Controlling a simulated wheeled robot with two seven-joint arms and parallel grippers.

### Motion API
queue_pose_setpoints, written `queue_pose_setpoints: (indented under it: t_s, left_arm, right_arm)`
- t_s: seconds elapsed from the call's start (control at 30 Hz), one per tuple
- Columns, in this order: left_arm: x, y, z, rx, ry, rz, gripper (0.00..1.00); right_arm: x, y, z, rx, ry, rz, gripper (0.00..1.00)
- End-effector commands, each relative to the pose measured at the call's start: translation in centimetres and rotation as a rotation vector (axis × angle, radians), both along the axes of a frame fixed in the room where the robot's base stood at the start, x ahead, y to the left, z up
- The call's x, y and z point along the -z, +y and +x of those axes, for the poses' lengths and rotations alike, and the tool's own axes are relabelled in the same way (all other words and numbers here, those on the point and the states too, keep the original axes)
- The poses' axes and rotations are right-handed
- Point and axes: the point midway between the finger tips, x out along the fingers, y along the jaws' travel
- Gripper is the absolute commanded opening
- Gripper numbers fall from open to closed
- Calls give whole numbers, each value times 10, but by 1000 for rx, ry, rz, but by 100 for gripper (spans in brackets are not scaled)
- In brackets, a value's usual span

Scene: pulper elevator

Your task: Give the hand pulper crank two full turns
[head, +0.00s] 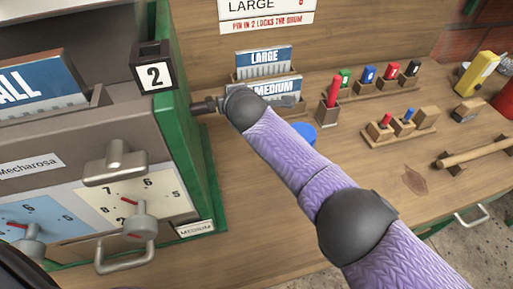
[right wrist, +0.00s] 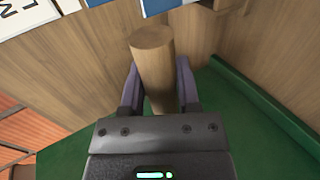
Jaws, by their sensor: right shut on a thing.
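The pulper (head: 60,135) is a grey machine with a green side panel (head: 180,110), at the left of the head view. A dark shaft (head: 206,106) sticks out from that panel, and a grey metal piece (head: 287,101) shows just right of my wrist. The crank's round wooden handle (right wrist: 152,62) stands between the fingers in the right wrist view. My right gripper (right wrist: 158,88) is shut on it, one purple finger on each side. In the head view my right arm hides the gripper and handle. My left gripper is not in view.
Blue LARGE (head: 264,60) and MEDIUM (head: 272,90) cards stand behind my wrist. Wooden blocks with coloured pegs (head: 370,82) and a wooden rod (head: 475,152) lie on the bench to the right. Latches and dials (head: 130,205) are on the pulper's front. A blue round thing (head: 304,131) sits beside my forearm.

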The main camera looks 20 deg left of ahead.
Motion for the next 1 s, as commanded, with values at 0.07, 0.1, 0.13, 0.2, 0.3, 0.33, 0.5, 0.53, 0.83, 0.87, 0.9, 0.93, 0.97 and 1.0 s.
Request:
queue_pose_setpoints:
  t_s: [0.07, 0.1, 0.13, 0.2, 0.3, 0.33, 0.5, 0.53, 0.83, 0.87, 0.9, 0.93, 0.97, 1.0]
  left_arm:
    - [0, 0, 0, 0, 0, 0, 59]
    - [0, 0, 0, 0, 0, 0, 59]
    - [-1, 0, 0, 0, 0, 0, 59]
    - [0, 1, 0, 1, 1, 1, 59]
    - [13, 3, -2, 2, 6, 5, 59]
    - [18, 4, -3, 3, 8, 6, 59]
    - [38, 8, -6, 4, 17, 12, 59]
    - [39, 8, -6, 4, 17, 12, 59]
    - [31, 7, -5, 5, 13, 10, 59]
    - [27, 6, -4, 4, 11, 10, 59]
    - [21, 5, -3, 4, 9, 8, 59]
    - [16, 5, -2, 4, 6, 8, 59]
    - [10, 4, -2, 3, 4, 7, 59]
    - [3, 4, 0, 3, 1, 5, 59]
  right_arm:
    - [-1, -1, 1, 2, -1, -2, 0]
    - [-1, -1, 1, 2, 0, -2, 0]
    - [-1, -1, 1, 2, 0, -2, 0]
    - [-1, -1, 1, 2, 0, -2, 0]
    - [-8, 2, 6, 3, -4, -1, 0]
    - [-12, 3, 8, 3, -5, -1, 0]
    - [-28, 6, 14, 3, -2, -3, 0]
    - [-31, 7, 14, 3, -1, -3, 0]
    - [-41, 7, 13, 3, -2, -2, 0]
    - [-45, 7, 13, 3, -2, -2, 0]
    - [-51, 6, 13, 4, -3, -2, 0]
    - [-57, 6, 13, 3, -4, -2, 0]
    - [-63, 6, 12, 3, -4, -2, 0]
    - [-71, 6, 12, 3, -5, -2, 0]
